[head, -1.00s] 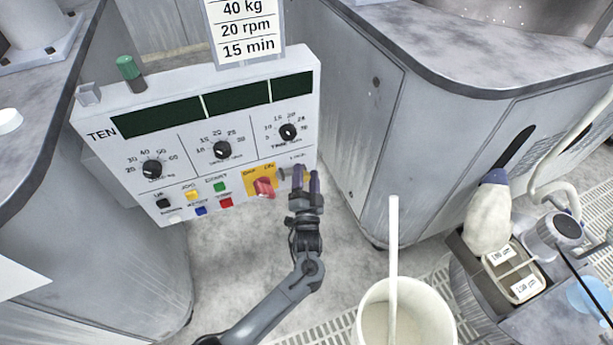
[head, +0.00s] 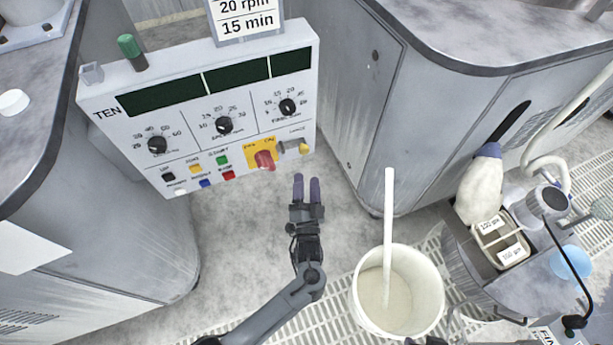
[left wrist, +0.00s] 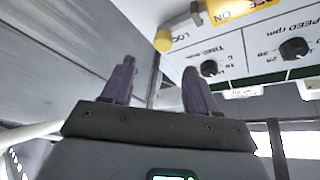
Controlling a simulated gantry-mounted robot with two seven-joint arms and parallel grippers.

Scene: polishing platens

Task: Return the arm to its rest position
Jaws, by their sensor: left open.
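My left gripper (head: 307,182) is open and empty, its two purple-grey fingers pointing up the picture. In the head view it is in front of and below the control panel (head: 130,82), apart from it, with floor behind the fingers. In the left wrist view the gripper (left wrist: 159,70) has its fingers spread with nothing between them. The panel has a red switch (head: 264,160) on a yellow plate and a small yellow knob (head: 304,148) at its lower right. The wrist view shows the yellow knob (left wrist: 163,41) just beyond the fingertips.
A white bucket (head: 440,290) with a pale rod (head: 389,215) stands right of my left arm. Grey machine cabinets (head: 350,110) flank the panel. At the right is a stand with a cloth-like bundle (head: 481,188) and a tray (head: 500,240). Floor below the panel is clear.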

